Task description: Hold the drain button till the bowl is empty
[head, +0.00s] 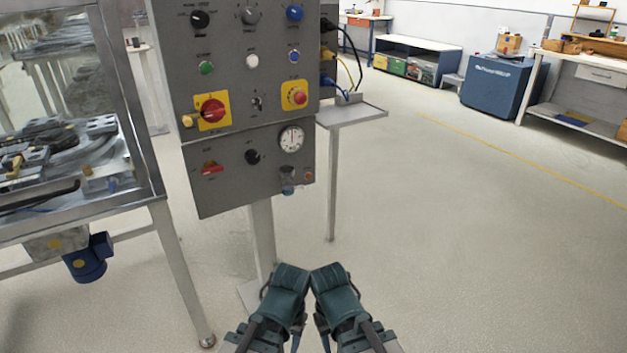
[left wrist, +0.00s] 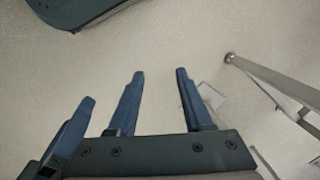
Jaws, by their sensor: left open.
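The drain button looks to be the small reddish round button (head: 308,176) at the lower right of the grey panel, in the head view. The bowl (head: 288,176) is a small clear cup just left of it, under a round gauge (head: 291,139). Its contents are too small to make out. My left gripper (head: 297,341) is low in front of the panel and well apart from it. In the left wrist view its two blue fingers (left wrist: 160,73) are spread with nothing between them. My right gripper (head: 325,341) is beside it, mostly hidden by its arm.
The grey control panel (head: 225,135) stands on a post and carries knobs, buttons and a red lever (head: 212,169). A glazed machine (head: 158,190) on metal legs is at the left. A small side shelf (head: 350,113) is right of the panel. The floor to the right is clear.

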